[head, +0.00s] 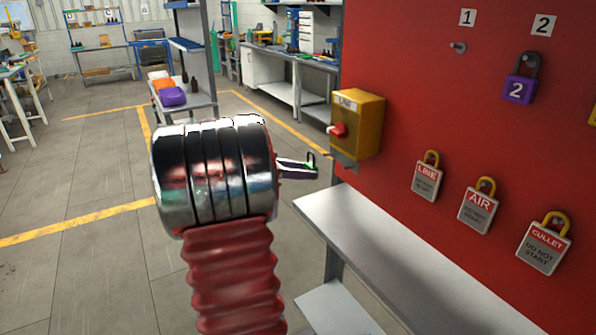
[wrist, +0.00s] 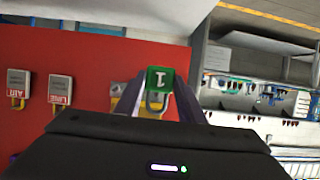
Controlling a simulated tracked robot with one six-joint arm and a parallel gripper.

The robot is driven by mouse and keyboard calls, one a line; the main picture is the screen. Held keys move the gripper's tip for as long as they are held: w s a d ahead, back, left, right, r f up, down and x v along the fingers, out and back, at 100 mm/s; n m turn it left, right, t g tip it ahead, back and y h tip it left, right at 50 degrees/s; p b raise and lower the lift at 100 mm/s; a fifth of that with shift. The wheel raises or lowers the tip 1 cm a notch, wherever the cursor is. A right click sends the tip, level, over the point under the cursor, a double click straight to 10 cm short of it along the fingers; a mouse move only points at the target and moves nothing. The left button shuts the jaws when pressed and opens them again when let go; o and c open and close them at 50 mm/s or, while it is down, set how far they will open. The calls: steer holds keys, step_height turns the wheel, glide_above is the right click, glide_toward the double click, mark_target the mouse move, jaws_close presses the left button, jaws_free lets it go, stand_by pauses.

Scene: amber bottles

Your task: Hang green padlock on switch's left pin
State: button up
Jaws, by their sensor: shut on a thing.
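The green padlock (wrist: 158,80), marked 1, is between the fingers of my gripper (wrist: 157,98) in the wrist view. It appears upside down there, its shackle toward the lower side of the picture. In the head view my gripper (head: 300,168) points right, and only a dark shackle shows clearly at its tip; the padlock's body is mostly hidden. The switch is a yellow box (head: 362,125) labelled LINE with a red knob (head: 338,131), on the red board. A grey bracket (head: 343,161) sits under it, just right of my gripper. I cannot make out its separate pins.
The red board (head: 410,90) carries an empty peg (head: 458,47) under number 1 and a purple padlock (head: 520,88) under 2. A grey ledge (head: 390,245) runs below. Floor left is open.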

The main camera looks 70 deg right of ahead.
steer(key=r+x, duration=0.1)
steer(key=x, duration=0.5)
steer(key=shift+s+d, duration=0.4)
stand_by(0.8)
steer(key=shift+f, duration=0.15)
stand_by(0.4)
steer(key=o, duration=1.2)
steer(key=shift+w, duration=0.1)
steer(key=v, duration=1.3)
steer(key=shift+w+a, duration=0.15)
steer(key=shift+a, duration=0.1)
